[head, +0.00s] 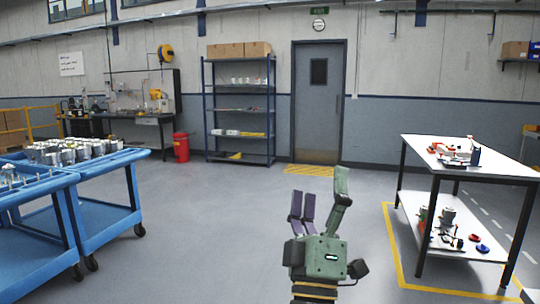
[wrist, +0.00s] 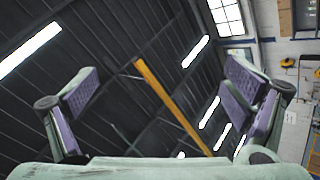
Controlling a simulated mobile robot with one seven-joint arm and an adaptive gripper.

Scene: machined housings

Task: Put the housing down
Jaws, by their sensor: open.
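My gripper (head: 321,193) is raised over open floor in the middle of the head view, its fingers pointing up. Its fingers are spread and nothing is between them. In the wrist view my gripper (wrist: 163,82) also shows open and empty, with only the ceiling and upper walls beyond it. Several metallic, cylindrical parts that look like housings (head: 72,152) stand on a blue cart (head: 127,157) at the left, well apart from my gripper. I cannot tell which one the task means.
A white-topped table (head: 415,151) with small coloured parts stands at the right inside yellow floor lines. Its lower shelf (head: 410,215) holds more parts. A blue rack (head: 206,110), a red bin (head: 181,147) and a grey door (head: 320,110) are at the back. The middle floor is clear.

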